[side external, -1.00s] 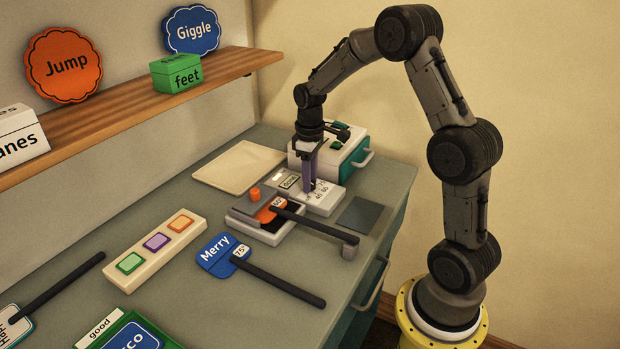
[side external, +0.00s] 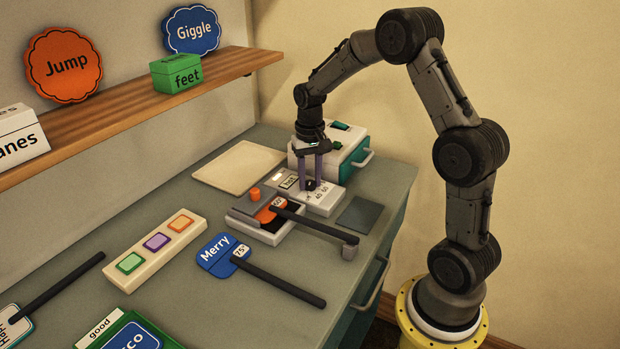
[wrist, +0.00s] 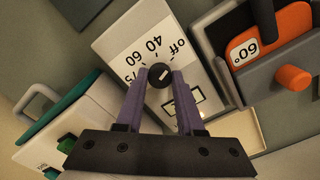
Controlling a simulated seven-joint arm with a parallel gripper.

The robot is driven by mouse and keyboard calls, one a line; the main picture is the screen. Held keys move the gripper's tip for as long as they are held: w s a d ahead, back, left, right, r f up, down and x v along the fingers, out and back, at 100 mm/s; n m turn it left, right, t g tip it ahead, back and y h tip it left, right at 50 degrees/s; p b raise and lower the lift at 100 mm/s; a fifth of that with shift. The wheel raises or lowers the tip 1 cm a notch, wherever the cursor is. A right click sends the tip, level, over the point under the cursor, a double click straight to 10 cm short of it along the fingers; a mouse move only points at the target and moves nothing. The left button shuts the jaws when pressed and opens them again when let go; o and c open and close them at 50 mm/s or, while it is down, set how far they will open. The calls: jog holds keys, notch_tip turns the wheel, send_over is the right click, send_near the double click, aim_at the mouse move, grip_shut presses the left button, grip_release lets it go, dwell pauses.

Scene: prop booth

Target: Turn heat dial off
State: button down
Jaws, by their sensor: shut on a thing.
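The heat dial is a small round black knob (wrist: 160,76) with a white pointer mark. It sits on a white control box (side external: 325,199) marked "off", 40, 60 and 75, best seen in the wrist view. My gripper (side external: 310,185) points down onto the box. Its two purple fingers are shut on the knob, one on each side, also in the wrist view (wrist: 159,80). The pointer mark is slanted; I cannot tell which label it points at. A small framed display (wrist: 182,99) sits beside the dial, its text unreadable.
An orange 60° tool (side external: 270,211) with a long black handle lies on a grey press just in front of the box. A white-and-teal drawer unit (side external: 340,150) stands close behind. A dark pad (side external: 362,214) lies to the right; a cream board (side external: 238,167) lies to the left.

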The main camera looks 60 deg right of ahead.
aim_at(310, 182)
jog(key=shift+r+m, duration=0.1)
jog(key=shift+m, duration=0.4)
jog(key=c, duration=0.5)
grip_release()
notch_tip(310, 182, up, 14)
jog(key=shift+f, duration=0.1)
dwell(0.4)
